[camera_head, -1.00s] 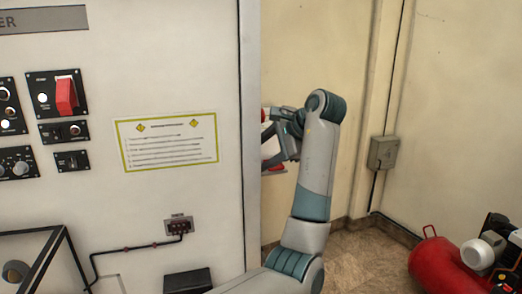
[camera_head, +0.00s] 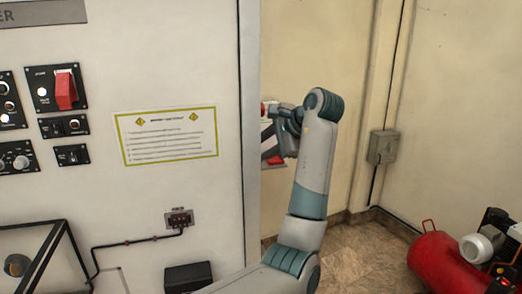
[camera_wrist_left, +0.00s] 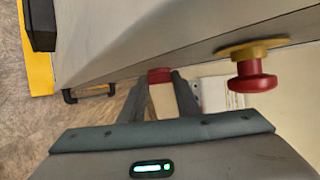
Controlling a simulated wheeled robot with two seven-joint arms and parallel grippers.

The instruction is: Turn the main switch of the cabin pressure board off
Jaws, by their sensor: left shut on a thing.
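My left gripper (camera_wrist_left: 160,85) is beside the cabinet's side face in the left wrist view. Its two fingers are shut on a red block-shaped handle (camera_wrist_left: 160,75) at their tips. I cannot tell for sure whether this handle is the main switch. In the head view my left arm reaches around the cabinet's right edge, and the left gripper (camera_head: 272,138) is partly hidden behind that edge. Small red parts show near it. The board's face and its label are not readable. My right gripper is not in view.
A red mushroom button on a yellow base (camera_wrist_left: 255,75) sticks out close to the gripper. The cabinet front (camera_head: 150,70) carries a red rocker switch (camera_head: 66,91) and a notice (camera_head: 167,136). A red compressor tank (camera_head: 440,262) stands on the floor at right. A grey wall box (camera_head: 382,147) is behind.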

